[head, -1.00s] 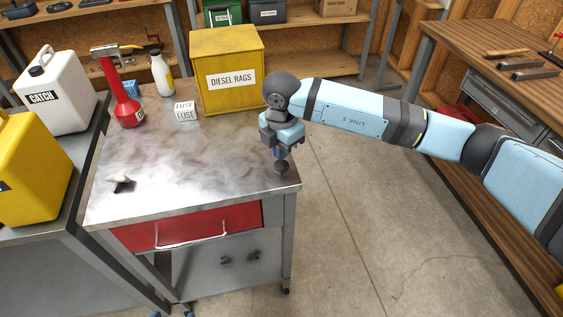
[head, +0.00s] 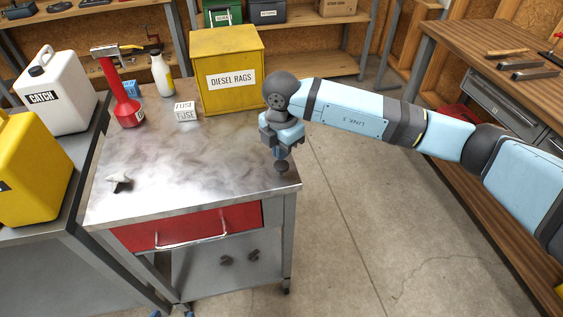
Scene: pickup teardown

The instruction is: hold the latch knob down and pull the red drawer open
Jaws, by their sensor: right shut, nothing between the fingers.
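The red drawer (head: 190,224) sits under the front edge of the metal-topped cart (head: 190,206), with a silver bar handle (head: 191,244) across its front. It looks shut. The dark round latch knob (head: 281,168) is at the front right corner of the cart top. My right gripper (head: 281,157) points down right over the knob, shut with nothing between its fingers. Its tips appear to meet the knob's top, but I cannot tell how far the knob is pressed.
A side bench with jugs adjoins at left. The floor at right is clear.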

